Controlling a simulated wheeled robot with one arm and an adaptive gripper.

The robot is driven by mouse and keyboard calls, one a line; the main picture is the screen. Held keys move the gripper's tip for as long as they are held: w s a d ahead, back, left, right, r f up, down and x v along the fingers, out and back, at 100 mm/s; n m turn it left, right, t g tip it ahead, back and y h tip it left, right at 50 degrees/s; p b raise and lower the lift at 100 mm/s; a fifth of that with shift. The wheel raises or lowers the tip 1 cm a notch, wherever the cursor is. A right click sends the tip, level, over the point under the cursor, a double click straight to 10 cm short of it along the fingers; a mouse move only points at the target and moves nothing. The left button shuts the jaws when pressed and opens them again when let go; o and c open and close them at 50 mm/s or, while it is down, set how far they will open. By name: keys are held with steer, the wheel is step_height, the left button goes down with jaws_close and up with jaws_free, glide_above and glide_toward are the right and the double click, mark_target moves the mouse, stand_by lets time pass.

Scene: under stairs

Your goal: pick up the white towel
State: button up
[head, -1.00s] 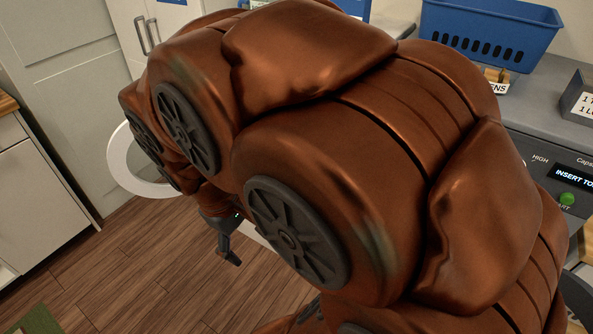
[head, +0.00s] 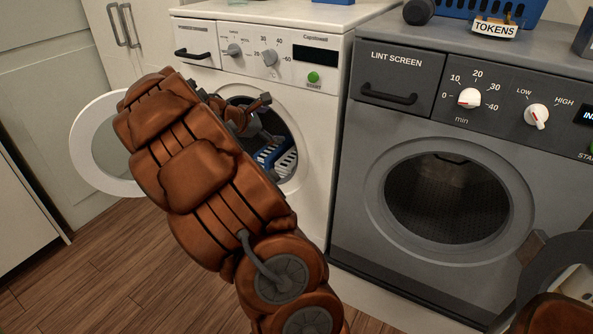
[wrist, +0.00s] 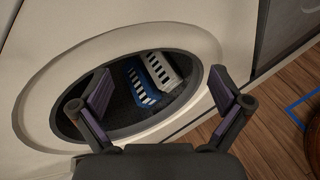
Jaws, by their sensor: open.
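A white item with dark bars, which looks like the white towel (wrist: 161,70), lies inside the white washer's drum. It also shows in the head view (head: 287,164), partly behind the opening's edge. A blue item with light bars (wrist: 138,84) lies right beside it, and its blue also shows in the head view (head: 267,153). My gripper (wrist: 160,92) is open and empty, with its two fingers spread in front of the drum opening. In the head view my gripper (head: 262,120) is at the washer's mouth, and my arm hides the opening's left part.
The white washer (head: 313,125) has its round door (head: 82,150) swung open to the left. A blue basket (head: 522,10) and a TOKENS sign (head: 494,29) are on top. Wooden floor (head: 125,265) is clear at left.

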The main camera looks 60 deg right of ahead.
steer(key=w+d+f+n+h+b, duration=0.1)
steer(key=w+d+f+n+b, duration=0.25)
steer(key=d+f, duration=0.45)
steer(key=n+t+b, duration=0.2)
steer(key=n+b, duration=0.4)
steer(key=b, duration=0.1)
glide_toward(291, 157)
steer(key=shift+s+d+f, duration=0.2)
steer(key=shift+d+f, duration=0.25)
steer(key=shift+d, duration=0.1)
steer(key=shift+s+d+f, duration=0.2)
steer(key=shift+d+f, duration=0.3)
steer(key=shift+d, duration=0.05)
steer(key=shift+w+b+x, duration=0.15)
steer(key=shift+b+x, duration=0.2)
steer(key=shift+x, duration=1.35)
steer(key=shift+w+b+x, duration=0.2)
steer(key=shift+b+x, duration=0.15)
steer(key=shift+x, duration=1.35)
steer(key=shift+d+r, duration=0.1)
steer(key=shift+d, duration=0.4)
steer(key=c, duration=1.1)
steer(key=shift+r, duration=0.15)
